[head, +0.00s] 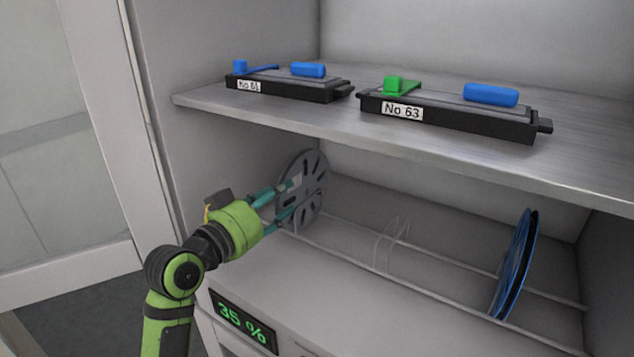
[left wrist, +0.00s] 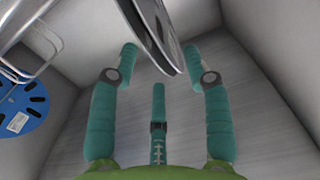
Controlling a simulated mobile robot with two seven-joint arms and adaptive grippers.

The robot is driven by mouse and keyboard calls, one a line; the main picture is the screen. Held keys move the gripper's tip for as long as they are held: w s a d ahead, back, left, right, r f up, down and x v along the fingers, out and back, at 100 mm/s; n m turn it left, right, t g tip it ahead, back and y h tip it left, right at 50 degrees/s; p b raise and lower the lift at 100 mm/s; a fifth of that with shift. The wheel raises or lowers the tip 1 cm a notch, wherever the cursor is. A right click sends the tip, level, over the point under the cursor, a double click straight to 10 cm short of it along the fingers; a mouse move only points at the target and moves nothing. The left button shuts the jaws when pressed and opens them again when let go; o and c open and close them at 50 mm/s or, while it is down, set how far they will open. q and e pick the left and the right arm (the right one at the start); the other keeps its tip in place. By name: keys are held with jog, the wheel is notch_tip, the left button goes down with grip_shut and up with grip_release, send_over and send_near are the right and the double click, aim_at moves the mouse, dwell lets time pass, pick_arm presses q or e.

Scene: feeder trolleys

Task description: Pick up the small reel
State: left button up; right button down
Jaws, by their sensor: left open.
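A grey slotted reel (head: 316,187) stands upright on the rack at the left end of the lower compartment. It looks smaller than the blue reel (head: 517,262) at the right end, which also stands upright on the rack. My left gripper (head: 290,198) is at the grey reel, with its teal fingers overlapping the reel's near part in the head view. In the left wrist view, my left gripper (left wrist: 161,50) is open, and the grey reel's edge (left wrist: 157,38) lies between the spread fingertips, with no clear contact. My right gripper is not in view.
The shelf (head: 330,114) above holds two black feeders, No 61 (head: 290,82) and No 63 (head: 450,112). Rack rails (head: 440,262) run along the lower compartment, with a wire divider (head: 392,240) between the reels. The cabinet's left wall is close to my gripper.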

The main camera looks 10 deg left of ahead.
aim_at(293, 188)
pick_arm(q)
jog(key=p+x, duration=0.1)
jog(key=x, duration=0.1)
jog(key=p+x, duration=0.1)
jog(key=x, duration=0.3)
jog(key=shift+a+f+p, duration=0.1)
jog(key=shift+f+p, duration=0.25)
jog(key=shift+p, duration=0.05)
jog(key=shift+s+a+r, duration=0.1)
jog(key=shift+s, duration=0.1)
jog(key=shift+c, duration=1.2)
grip_shut()
